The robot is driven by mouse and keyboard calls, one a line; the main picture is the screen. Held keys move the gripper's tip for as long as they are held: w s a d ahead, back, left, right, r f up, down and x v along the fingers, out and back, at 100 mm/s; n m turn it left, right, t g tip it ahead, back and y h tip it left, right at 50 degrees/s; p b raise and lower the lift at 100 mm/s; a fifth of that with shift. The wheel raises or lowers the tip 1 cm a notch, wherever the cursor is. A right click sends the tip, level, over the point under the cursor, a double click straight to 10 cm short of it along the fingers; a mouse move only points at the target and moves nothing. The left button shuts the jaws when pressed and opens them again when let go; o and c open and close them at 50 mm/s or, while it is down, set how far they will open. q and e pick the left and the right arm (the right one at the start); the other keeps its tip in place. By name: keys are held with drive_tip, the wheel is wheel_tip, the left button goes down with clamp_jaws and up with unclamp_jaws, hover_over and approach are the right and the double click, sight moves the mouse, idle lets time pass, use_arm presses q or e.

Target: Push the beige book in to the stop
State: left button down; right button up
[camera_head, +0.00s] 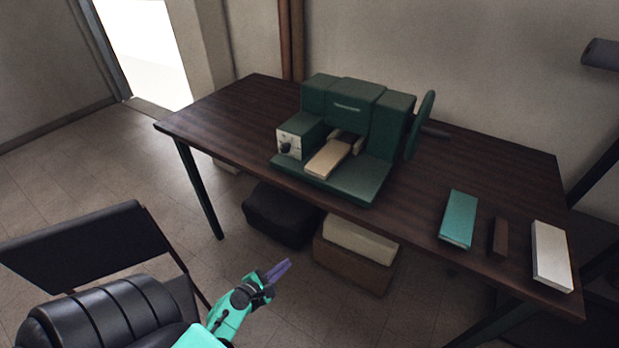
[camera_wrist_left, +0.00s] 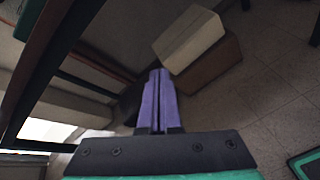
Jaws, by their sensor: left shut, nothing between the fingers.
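The beige book (camera_head: 329,158) lies flat on the bed of a dark green machine (camera_head: 346,115) on the table. Its far end is at a dark slot in the machine, and its near end points toward the front edge of the bed. My left gripper (camera_head: 279,268) is in front of the table and lower in the picture, well apart from the book. Its purple fingers are together and empty, as the left wrist view also shows (camera_wrist_left: 158,98). The book does not show in the left wrist view. My right gripper is not in view.
A teal book (camera_head: 459,219), a brown book (camera_head: 500,238) and a white book (camera_head: 551,256) lie at the right of the dark table (camera_head: 230,105). Under it are a black bag (camera_head: 281,216) and boxes (camera_head: 352,262). A black chair (camera_head: 90,245) stands at the left.

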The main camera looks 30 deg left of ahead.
use_arm(q)
wheel_tip(320, 180, up, 20)
drive_tip(key=w+a+n+t+p, duration=0.1)
drive_tip(key=w+a+n+t, duration=0.15)
drive_tip(key=n+t, duration=0.4)
drive_tip(key=n+g+p, duration=0.1)
drive_tip(key=g+p, duration=0.1)
drive_tip(key=p, duration=0.1)
approach(315, 174)
drive_tip(key=shift+y, duration=0.3)
drive_tip(key=w+p, duration=0.1)
drive_tip(key=w, duration=0.5)
drive_tip(key=shift+p, duration=0.4)
drive_tip(key=shift+w, duration=0.45)
